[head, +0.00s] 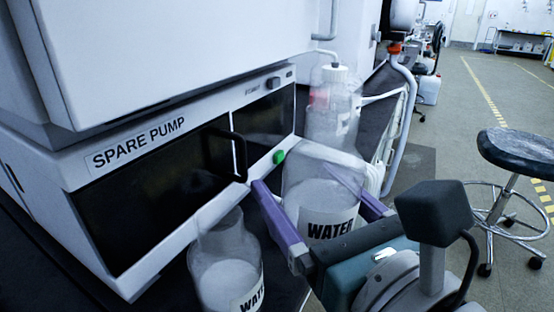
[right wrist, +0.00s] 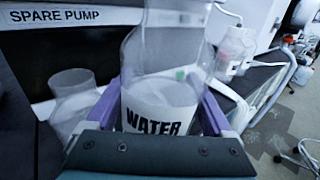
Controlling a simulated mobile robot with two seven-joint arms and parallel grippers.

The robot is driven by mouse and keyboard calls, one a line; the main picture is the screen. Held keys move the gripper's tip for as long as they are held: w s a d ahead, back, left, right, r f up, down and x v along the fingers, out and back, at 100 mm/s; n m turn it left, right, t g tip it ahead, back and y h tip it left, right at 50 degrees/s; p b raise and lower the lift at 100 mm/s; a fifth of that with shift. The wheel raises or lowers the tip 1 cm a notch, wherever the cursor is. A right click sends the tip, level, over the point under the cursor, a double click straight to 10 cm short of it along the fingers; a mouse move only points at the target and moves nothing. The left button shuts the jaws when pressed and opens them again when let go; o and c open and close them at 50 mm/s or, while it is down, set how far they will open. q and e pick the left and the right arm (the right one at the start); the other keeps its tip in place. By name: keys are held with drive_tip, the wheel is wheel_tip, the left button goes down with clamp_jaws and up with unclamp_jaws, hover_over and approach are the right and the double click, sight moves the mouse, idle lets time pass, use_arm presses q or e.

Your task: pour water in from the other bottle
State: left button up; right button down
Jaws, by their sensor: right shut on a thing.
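My right gripper (head: 312,190) is shut on a clear bottle (head: 325,170) with a white WATER label, one purple finger on each side. The held bottle (right wrist: 165,60) also shows in the right wrist view, its top cut off. In the head view its faint upper part leans left toward the pump front; the exact tilt is hard to tell. A second clear WATER bottle (head: 225,268) stands at the lower left on the dark bench, below and left of the held one. It also shows in the right wrist view (right wrist: 75,98), left of the gripper. My left gripper is not in view.
The SPARE PUMP unit (head: 138,142), with a dark front and handle, stands close behind the bottles. A white-capped bottle (head: 333,112) stands farther back on the bench. A stool (head: 515,155) stands on the floor at right.

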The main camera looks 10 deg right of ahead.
drive_tip(key=shift+a+f, duration=0.1)
drive_tip(key=shift+a, duration=0.1)
drive_tip(key=shift+w+d, duration=0.1)
drive_tip(key=shift+d, duration=0.15)
idle(0.9)
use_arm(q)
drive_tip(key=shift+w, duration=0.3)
use_arm(e)
drive_tip(key=shift+w+n, duration=0.1)
drive_tip(key=shift+n, duration=0.2)
use_arm(q)
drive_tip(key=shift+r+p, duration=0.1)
drive_tip(key=shift+p, duration=0.2)
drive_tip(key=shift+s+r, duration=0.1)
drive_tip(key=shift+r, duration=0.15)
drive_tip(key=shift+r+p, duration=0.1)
drive_tip(key=shift+p, duration=0.25)
use_arm(e)
drive_tip(key=shift+r, duration=0.25)
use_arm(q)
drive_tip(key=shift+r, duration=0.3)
use_arm(e)
drive_tip(key=shift+n, duration=0.4)
